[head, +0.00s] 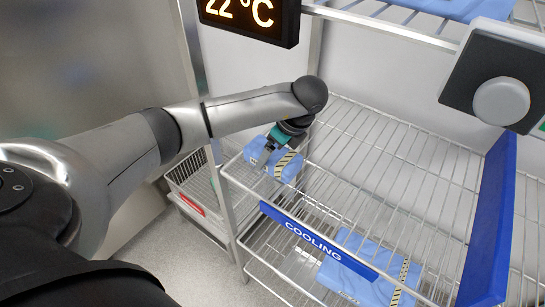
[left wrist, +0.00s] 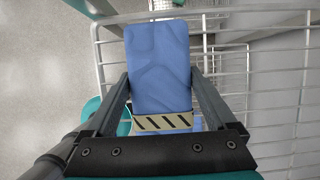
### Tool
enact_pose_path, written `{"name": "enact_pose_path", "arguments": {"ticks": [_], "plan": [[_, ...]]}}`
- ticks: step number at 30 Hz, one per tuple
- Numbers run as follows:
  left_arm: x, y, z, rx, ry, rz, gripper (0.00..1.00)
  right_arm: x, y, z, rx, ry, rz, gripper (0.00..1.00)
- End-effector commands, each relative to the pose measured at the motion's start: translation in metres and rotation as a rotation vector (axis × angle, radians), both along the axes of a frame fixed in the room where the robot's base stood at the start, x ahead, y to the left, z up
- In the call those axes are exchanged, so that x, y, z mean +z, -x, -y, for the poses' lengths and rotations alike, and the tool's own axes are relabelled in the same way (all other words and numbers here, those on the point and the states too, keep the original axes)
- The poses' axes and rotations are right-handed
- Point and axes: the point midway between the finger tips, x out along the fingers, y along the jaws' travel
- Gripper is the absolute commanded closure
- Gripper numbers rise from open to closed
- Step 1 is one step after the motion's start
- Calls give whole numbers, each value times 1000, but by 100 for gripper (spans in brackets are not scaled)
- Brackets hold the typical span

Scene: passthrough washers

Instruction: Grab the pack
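A blue pack (head: 283,162) with a black-and-cream striped band lies at the left end of the wire shelf marked COOLING (head: 314,236). My left gripper (head: 268,152) reaches down over it from the left. In the left wrist view the blue pack (left wrist: 158,70) lies between the two fingers of my left gripper (left wrist: 160,74), one along each long side. The fingers are spread wide, with a thin gap at the right side; contact on the left side is unclear. The striped band is near the gripper's palm. My right gripper is not in view.
Another blue pack (head: 366,268) lies on the lower shelf. A blue divider (head: 490,225) stands at the right. The shelf middle is empty.

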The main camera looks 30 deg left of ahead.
Motion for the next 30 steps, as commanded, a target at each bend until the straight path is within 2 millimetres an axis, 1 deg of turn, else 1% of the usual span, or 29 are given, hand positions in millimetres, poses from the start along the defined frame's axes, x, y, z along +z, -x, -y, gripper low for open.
{"name": "enact_pose_path", "arguments": {"ticks": [1, 2, 17, 18, 25, 28, 30], "plan": [[0, 0, 0, 0, 0, 0, 22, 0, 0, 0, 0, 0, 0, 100], [0, 0, 0, 0, 0, 0, 26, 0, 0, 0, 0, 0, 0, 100], [1, 0, 0, 0, 0, 0, 82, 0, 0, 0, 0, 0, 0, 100], [1, -1, 0, 1, 0, 1, 84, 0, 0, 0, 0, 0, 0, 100], [4, -1, 0, 0, 0, 2, 84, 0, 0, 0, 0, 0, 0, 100], [14, -1, 0, 1, 0, 4, 84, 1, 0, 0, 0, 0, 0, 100], [27, -2, 0, 0, 1, 7, 84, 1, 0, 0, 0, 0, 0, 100]]}}
